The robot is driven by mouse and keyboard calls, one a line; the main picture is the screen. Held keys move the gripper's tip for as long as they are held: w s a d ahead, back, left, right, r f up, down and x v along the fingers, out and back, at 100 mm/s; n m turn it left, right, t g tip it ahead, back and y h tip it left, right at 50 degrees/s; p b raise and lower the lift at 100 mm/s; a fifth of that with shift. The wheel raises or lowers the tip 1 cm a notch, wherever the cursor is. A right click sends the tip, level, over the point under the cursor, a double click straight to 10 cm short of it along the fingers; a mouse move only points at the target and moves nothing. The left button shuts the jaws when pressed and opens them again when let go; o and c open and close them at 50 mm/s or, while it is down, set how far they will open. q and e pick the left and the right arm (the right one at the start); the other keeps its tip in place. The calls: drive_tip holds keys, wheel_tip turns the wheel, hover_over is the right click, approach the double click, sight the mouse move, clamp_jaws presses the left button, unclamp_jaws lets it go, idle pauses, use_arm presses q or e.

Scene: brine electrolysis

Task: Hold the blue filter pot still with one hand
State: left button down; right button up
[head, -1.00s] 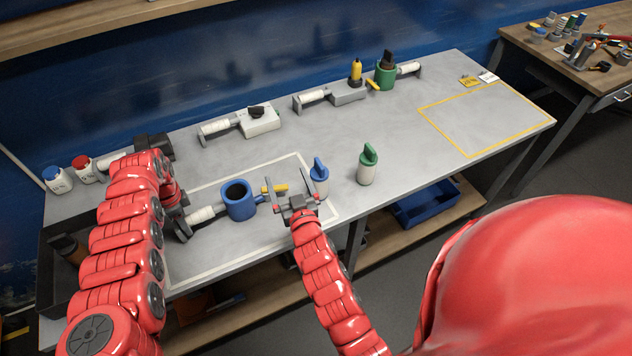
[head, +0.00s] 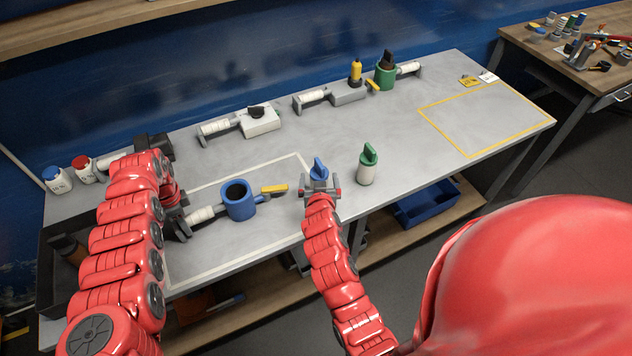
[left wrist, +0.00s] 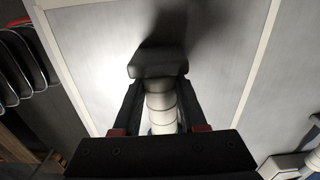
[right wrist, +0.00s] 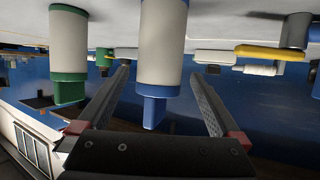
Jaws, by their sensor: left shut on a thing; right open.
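The blue filter pot (head: 240,203) stands upright inside the white-outlined area, with a white ribbed grip (head: 203,215) on its left and a yellow-ended handle (head: 273,189) on its right. My left gripper (head: 186,222) is shut on the white grip. The left wrist view shows the grip (left wrist: 161,105) between its fingers; the pot body is mostly hidden there. My right gripper (head: 320,190) is open beside a blue-topped white bottle (head: 319,168). In the right wrist view, this bottle (right wrist: 161,45) appears upside down between the spread fingers. I cannot tell whether they touch it.
A green-topped white bottle (head: 367,165) stands to the right. A green pot (head: 385,76), a grey fixture (head: 348,95) and a white box with a black knob (head: 259,121) stand along the back. The yellow-outlined area (head: 487,118) is mostly clear.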

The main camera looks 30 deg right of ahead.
drive_tip(key=x, duration=0.5)
drive_tip(key=shift+d, duration=0.1)
drive_tip(key=shift+c, duration=0.3)
clamp_jaws()
